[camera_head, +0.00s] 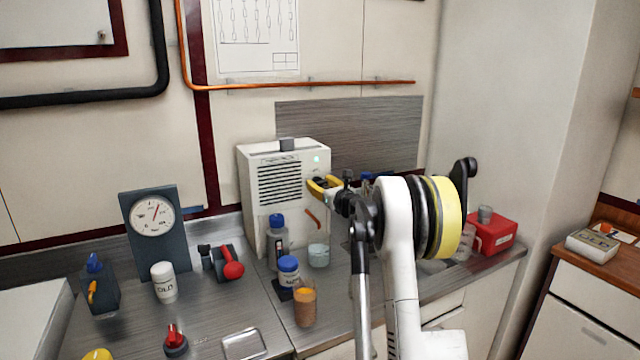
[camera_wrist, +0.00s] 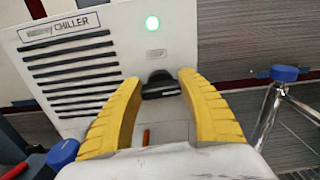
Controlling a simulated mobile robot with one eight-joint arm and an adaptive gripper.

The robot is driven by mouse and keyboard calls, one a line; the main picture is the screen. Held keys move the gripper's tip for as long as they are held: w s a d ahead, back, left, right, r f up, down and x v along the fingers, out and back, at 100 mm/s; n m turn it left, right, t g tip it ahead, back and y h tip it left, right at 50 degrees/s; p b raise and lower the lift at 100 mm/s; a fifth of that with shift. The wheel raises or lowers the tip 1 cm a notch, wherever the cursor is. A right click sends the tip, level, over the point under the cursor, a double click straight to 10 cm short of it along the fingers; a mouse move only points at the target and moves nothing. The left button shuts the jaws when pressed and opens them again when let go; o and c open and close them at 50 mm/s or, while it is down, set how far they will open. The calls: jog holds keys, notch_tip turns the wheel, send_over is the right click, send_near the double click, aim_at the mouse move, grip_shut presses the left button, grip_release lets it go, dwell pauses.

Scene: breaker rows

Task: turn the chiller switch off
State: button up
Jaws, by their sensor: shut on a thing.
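The chiller (camera_head: 287,190) is a white box with dark vent slots, standing at the back of the steel counter. It also shows in the wrist view (camera_wrist: 185,30), with a CHILLER label at its top left. A green light (camera_wrist: 152,23) is lit on its front. Below the light is the black chiller switch (camera_wrist: 160,87). My gripper (camera_head: 318,185), with yellow fingers, is at the chiller's front and shut on the switch, one finger on each side of it. The switch is hidden by my gripper in the head view.
Bottles with blue caps (camera_head: 276,221), an amber jar (camera_head: 305,306) and a glass beaker (camera_head: 319,255) stand before the chiller. A gauge (camera_head: 152,216) and a red-handled device (camera_head: 231,265) are at left. A red box (camera_head: 492,233) is at right.

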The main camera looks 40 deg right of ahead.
jog(key=n+p, duration=0.1)
jog(key=n, duration=0.2)
jog(key=shift+a+r+n, duration=0.1)
jog(key=shift+n, duration=0.3)
jog(key=n+p, duration=0.1)
jog(key=n, duration=0.3)
jog(key=shift+w+a+n, duration=0.1)
jog(key=shift+n, duration=0.2)
jog(key=n+p, duration=0.1)
jog(key=n, duration=0.3)
jog(key=shift+f, duration=0.2)
jog(key=shift+f+n, duration=0.15)
jog(key=shift+n, duration=2.25)
jog(key=o, duration=1.2)
jog(key=shift+c, duration=0.2)
